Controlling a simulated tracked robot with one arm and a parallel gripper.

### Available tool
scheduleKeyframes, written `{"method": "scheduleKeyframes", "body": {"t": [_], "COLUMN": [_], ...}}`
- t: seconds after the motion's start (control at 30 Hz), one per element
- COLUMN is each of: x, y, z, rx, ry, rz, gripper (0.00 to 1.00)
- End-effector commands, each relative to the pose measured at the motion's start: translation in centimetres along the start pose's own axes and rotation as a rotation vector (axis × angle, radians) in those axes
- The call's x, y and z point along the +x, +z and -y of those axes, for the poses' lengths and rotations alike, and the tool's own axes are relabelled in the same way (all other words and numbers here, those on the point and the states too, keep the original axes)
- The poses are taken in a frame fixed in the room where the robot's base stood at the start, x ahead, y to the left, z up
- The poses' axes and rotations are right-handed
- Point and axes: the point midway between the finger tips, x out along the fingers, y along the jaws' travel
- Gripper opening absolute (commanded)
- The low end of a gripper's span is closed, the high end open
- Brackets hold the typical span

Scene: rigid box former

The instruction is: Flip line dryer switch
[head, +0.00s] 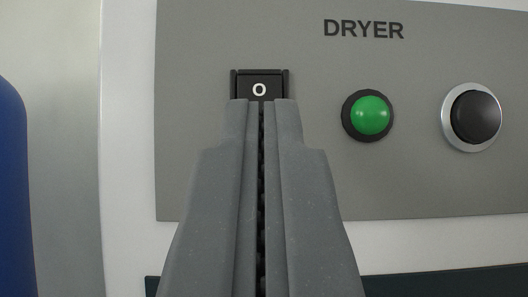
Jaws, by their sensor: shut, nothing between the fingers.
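The dryer switch (259,88) is a black rocker on a grey panel, with a white "O" on its upper half. Its lower half is hidden behind my gripper. My gripper (262,106) is shut with nothing between its fingers. Its fingertips overlap the lower part of the switch in the picture. I cannot tell whether they touch it. The grey panel (220,45) carries the label "DRYER" (363,29) to the upper right of the switch.
A lit-looking green button (371,115) sits right of the switch. A black button with a silver ring (475,117) is farther right. A blue rounded object (12,190) stands at the left edge. A dark strip (450,283) runs below the panel.

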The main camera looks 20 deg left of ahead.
Motion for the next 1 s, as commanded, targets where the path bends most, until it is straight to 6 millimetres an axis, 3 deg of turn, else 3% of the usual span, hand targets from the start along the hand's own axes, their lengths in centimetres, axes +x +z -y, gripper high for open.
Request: {"method": "scheduleKeyframes", "body": {"t": [0.4,1.0], "x": [2.2,2.4], "y": [2.5,2.8], "z": [0.0,0.0], "rx": [0.000,0.000], "ry": [0.000,0.001], "rz": [0.002,-0.007], "gripper": [0.00,0.00]}}
